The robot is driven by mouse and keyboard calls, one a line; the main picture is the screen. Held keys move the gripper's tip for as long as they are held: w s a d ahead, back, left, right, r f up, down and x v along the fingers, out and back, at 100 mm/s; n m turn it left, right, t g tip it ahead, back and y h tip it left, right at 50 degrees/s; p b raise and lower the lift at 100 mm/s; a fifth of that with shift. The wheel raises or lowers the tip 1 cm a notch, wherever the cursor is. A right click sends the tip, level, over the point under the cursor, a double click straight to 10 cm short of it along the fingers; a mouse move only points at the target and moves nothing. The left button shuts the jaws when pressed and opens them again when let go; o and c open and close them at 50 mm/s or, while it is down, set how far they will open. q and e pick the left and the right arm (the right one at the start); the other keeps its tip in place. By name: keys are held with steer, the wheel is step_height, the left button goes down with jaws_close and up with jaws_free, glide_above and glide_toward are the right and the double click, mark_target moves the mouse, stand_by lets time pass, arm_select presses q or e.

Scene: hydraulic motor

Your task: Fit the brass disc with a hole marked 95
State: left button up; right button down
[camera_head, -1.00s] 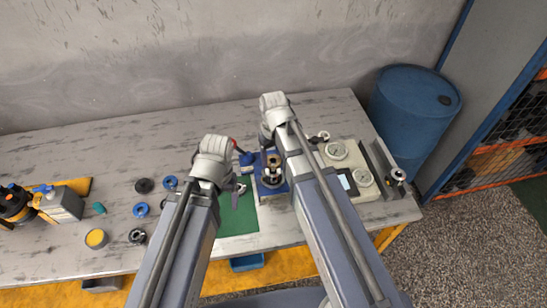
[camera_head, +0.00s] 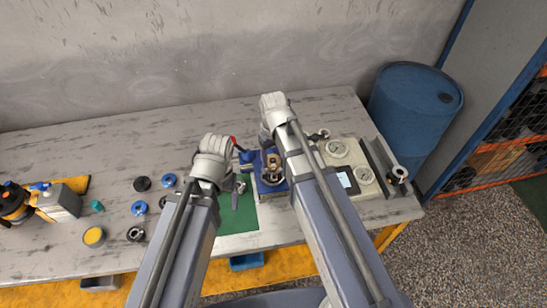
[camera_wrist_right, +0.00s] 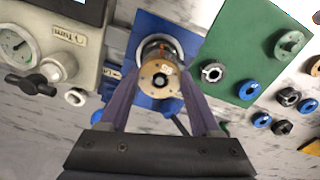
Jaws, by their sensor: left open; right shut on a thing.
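A round brass part (camera_wrist_right: 160,82) with a dark centre sits between the fingertips of my right gripper (camera_wrist_right: 158,88) in the right wrist view. It also shows in the head view (camera_head: 273,159). Whether the two touch is not clear. My right gripper is shut on the brass part; in the head view my arm largely hides it. My left gripper (camera_head: 240,189) is open and empty over the green mat (camera_head: 240,219).
A beige gauge unit (camera_head: 340,178) stands right of the fixture. A grey-and-blue container (camera_head: 62,203) stands further left. The table's back left is clear.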

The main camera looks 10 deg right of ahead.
steer(key=shift+f+b, duration=0.75)
steer(key=shift+f, duration=0.15)
steer(key=shift+f+b, duration=0.4)
steer(key=shift+b, duration=0.05)
stand_by(0.5)
jaws_free()
steer(key=shift+r, duration=0.1)
stand_by(0.3)
steer(key=shift+r+p, duration=4.25)
steer(key=shift+p, duration=0.1)
steer(key=shift+f, duration=0.2)
